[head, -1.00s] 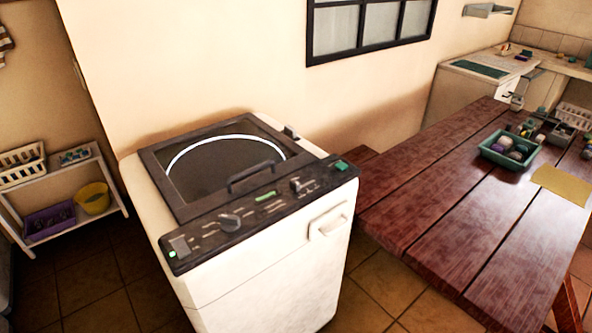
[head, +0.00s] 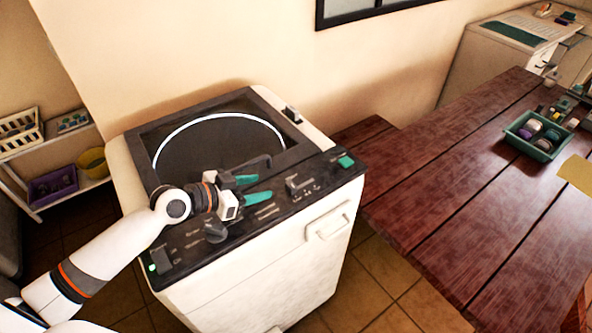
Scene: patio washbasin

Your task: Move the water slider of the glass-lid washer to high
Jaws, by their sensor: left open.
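The glass-lid washer (head: 290,262) stands in the middle with its dark lid shut. Its sloping black control panel runs along the front top edge. On the panel are a grey slider-like control (head: 297,184) with small marks beside it, a round knob (head: 215,231), a grey block-like control (head: 161,258) at the left end and a green button (head: 346,161) at the right end. The labels are too small to read, so I cannot tell which is the water slider. My left gripper (head: 260,188) is open and empty, over the panel's middle, pointing right towards the grey slider-like control. My right gripper is not in view.
The lid handle (head: 250,165) lies just behind my left gripper. A wooden table (head: 450,190) with a green tray (head: 539,150) stands right of the washer. A shelf with baskets is at the far left. A second white appliance (head: 478,65) stands at the back right.

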